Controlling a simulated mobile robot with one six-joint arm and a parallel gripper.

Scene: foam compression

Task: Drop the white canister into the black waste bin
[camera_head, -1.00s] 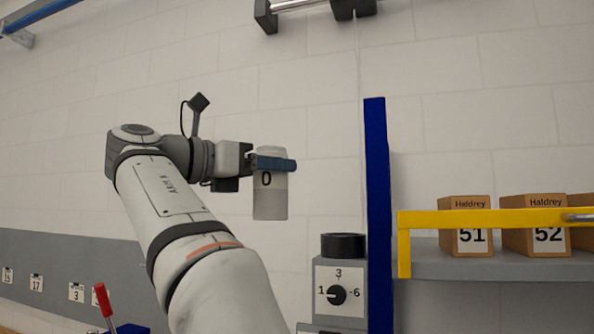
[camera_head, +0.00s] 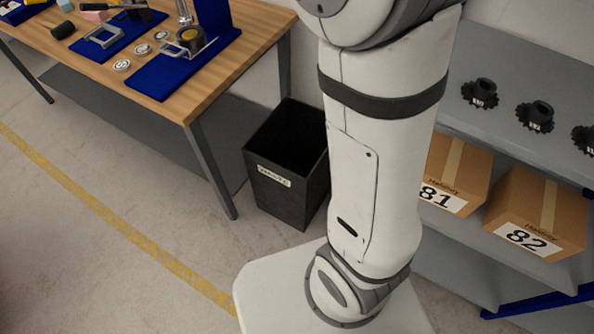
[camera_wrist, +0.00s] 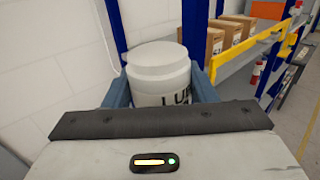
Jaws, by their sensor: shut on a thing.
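The white canister (camera_wrist: 158,75) fills the middle of the wrist view, with part of its dark lettering showing. My gripper (camera_wrist: 160,92) is shut on it, one blue finger on each side. The black waste bin (camera_head: 274,181) stands on the floor in the head view, between the wooden table and the shelf. It has a pale label on its front and its open top faces up. My arm hides its right edge. The gripper and canister are out of the head view, so their distance from the bin cannot be told.
A wooden table (camera_head: 206,87) with blue trays and small parts stands left of the bin. A grey shelf (camera_head: 455,236) with boxes and black gears stands at the right. The wrist view shows a yellow rail (camera_wrist: 247,55) and boxes. Floor at the left is clear.

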